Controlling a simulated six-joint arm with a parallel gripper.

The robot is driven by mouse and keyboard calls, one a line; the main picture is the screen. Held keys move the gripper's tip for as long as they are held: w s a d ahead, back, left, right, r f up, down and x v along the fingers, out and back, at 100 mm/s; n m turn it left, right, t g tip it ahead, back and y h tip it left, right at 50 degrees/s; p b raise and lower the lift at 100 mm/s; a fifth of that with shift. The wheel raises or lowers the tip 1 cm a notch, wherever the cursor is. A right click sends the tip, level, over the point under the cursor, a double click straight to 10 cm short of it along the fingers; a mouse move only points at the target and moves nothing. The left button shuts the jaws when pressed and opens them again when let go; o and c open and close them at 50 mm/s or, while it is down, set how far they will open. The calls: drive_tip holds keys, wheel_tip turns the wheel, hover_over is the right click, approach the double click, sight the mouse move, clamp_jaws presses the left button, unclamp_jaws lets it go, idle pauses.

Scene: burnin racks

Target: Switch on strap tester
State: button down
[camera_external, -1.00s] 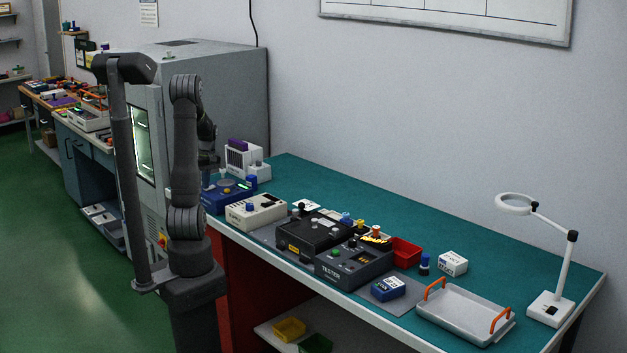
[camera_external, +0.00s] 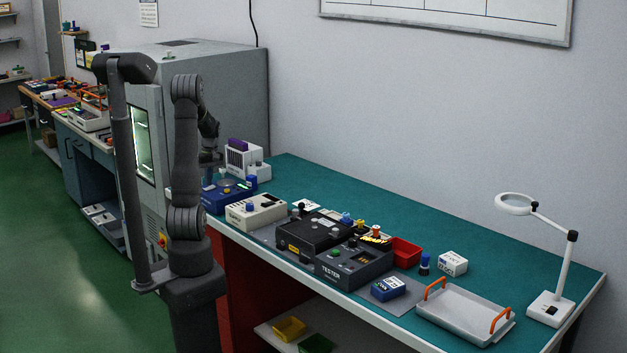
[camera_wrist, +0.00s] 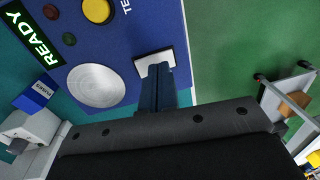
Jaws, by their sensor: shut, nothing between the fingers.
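The blue strap tester (camera_external: 230,194) stands at the left end of the teal bench. In the wrist view the tester (camera_wrist: 125,38) shows a round metal plate (camera_wrist: 96,86), a lit green READY display (camera_wrist: 32,38), and yellow, green and dark red round parts. A white-edged rectangular switch plate (camera_wrist: 141,66) sits near its edge. My gripper (camera_wrist: 155,70) is shut and empty, with its fingertips over this plate and hiding most of it. Whether they touch it I cannot tell. In the external view my gripper is mostly hidden behind my arm.
A small blue fuses box (camera_wrist: 34,96) and a white device (camera_wrist: 35,128) are close to the tester. A cream box (camera_external: 256,211) and a black unit marked TESTER (camera_external: 338,272) stand further right. A tall grey cabinet (camera_external: 215,95) stands behind my arm.

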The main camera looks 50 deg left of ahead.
sight(206, 189)
wheel_tip(206, 189, up, 14)
drive_tip(key=s, duration=0.1)
drive_tip(key=shift+s+f, duration=0.25)
drive_tip(key=shift+s, duration=0.1)
